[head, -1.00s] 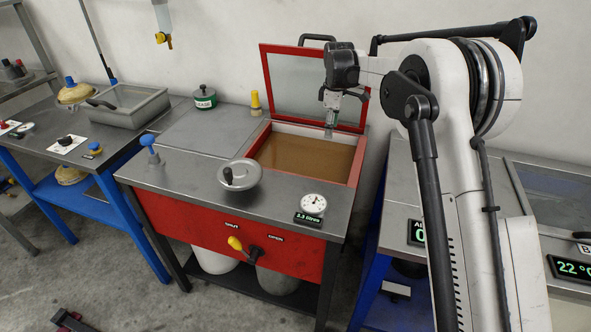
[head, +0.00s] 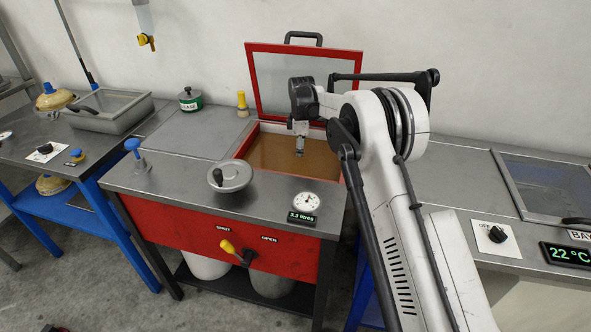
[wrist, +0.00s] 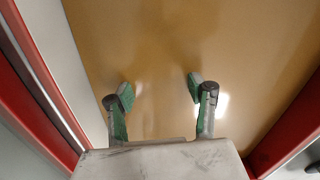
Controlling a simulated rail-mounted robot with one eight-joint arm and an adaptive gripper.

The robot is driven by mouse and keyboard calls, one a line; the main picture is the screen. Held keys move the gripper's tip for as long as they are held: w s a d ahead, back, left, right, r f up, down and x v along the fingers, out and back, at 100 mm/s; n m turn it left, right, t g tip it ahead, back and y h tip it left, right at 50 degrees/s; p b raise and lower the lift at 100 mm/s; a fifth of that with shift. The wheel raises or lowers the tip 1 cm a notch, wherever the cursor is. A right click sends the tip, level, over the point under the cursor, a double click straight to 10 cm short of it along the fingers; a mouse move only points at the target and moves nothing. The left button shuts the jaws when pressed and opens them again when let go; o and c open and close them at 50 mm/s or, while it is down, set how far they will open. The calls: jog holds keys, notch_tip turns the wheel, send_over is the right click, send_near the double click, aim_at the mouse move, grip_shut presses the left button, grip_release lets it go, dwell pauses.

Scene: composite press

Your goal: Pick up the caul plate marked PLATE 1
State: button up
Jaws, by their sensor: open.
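No plate marked PLATE 1 can be made out in either view. My gripper (head: 300,149) hangs over the open red-rimmed tank of brown liquid (head: 265,152). In the wrist view its two green-padded fingers (wrist: 158,92) are apart with nothing between them. The brown surface (wrist: 155,40) fills the space beyond the fingertips, and nothing shows below it. I cannot tell whether the fingertips touch the liquid.
The tank's red-framed lid (head: 275,85) stands open behind my gripper. A yellow-handled valve (head: 235,252) is at the front.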

notch_tip(320, 180, down, 2)
jog(key=shift+f, duration=0.2)
jog(key=shift+c, duration=0.4)
grip_shut()
jog(key=shift+r, duration=0.1)
